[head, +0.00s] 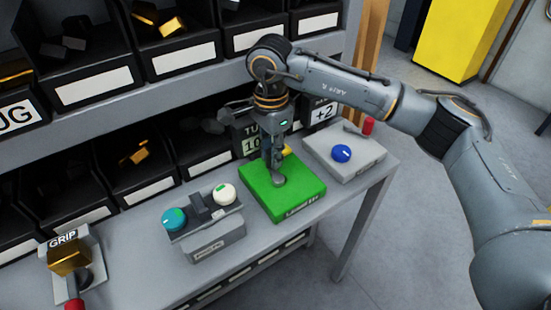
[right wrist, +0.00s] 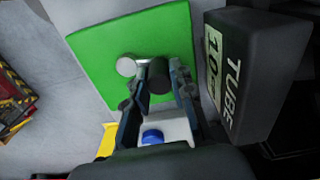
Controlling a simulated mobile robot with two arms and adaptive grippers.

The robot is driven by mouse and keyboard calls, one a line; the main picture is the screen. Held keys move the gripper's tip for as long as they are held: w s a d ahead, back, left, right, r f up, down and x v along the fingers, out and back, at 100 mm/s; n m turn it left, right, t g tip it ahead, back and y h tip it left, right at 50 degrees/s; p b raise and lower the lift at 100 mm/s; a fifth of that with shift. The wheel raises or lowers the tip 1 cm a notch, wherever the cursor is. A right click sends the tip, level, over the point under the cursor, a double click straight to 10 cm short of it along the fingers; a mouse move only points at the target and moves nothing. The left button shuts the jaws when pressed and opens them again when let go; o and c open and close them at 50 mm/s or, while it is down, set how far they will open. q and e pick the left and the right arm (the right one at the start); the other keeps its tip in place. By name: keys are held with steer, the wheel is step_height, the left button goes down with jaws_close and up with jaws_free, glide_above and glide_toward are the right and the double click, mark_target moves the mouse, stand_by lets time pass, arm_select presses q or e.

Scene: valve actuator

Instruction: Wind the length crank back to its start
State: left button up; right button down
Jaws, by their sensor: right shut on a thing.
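The length crank sits on a green box (head: 290,203) whose front label is only partly readable. In the right wrist view, its grey round hub (right wrist: 126,66) and its dark knob (right wrist: 158,75) show on the green top (right wrist: 100,45). My right gripper (head: 275,172) points down over the box and is shut on the crank knob; its fingers (right wrist: 158,88) stand on either side of the knob. In the head view the gripper hides much of the crank. My left gripper is not in view.
A dark display block reading TUBE 10 (right wrist: 245,75) stands close behind the box, next to a +2 sign (head: 322,112). A grey box with a blue button (head: 341,153) stands right, a knob panel (head: 205,235) left. A GRIP stand (head: 70,260) is farther left.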

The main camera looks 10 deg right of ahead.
mark_target(269, 152)
steer(key=shift+a+n+b, duration=0.2)
steer(key=shift+n+b, duration=0.15)
steer(key=shift+n, duration=0.15)
steer(key=c, duration=1.1)
jaws_free()
steer(key=shift+c, duration=0.2)
steer(key=shift+r, duration=0.1)
step_height(269, 152, up, 12)
